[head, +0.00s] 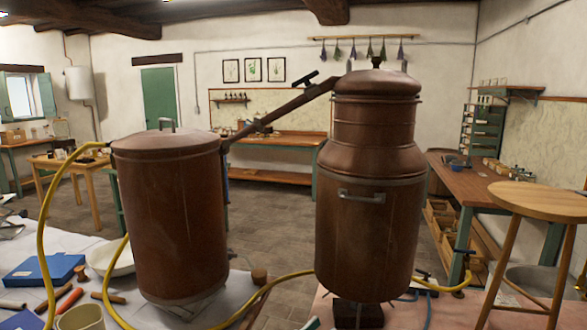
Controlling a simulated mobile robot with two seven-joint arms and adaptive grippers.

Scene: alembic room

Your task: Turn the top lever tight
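A copper still (368,210) with a domed lid stands right of centre. A slanting copper pipe (280,112) runs from its upper part down to a copper drum (170,220) on the left. A short dark lever (303,79) sits above the pipe near its upper end, tilted up to the right. I cannot tell from here how tight it is. A small dark knob (376,62) stands on top of the lid. Neither of my grippers shows clearly in the head view, and nothing is seen touching the lever.
A yellow hose (45,220) loops beside the drum and runs on to the still. A round wooden stool (540,200) stands at the right. A blue box (42,270) and loose tools lie at the lower left. A workbench (490,187) runs behind the still on the right.

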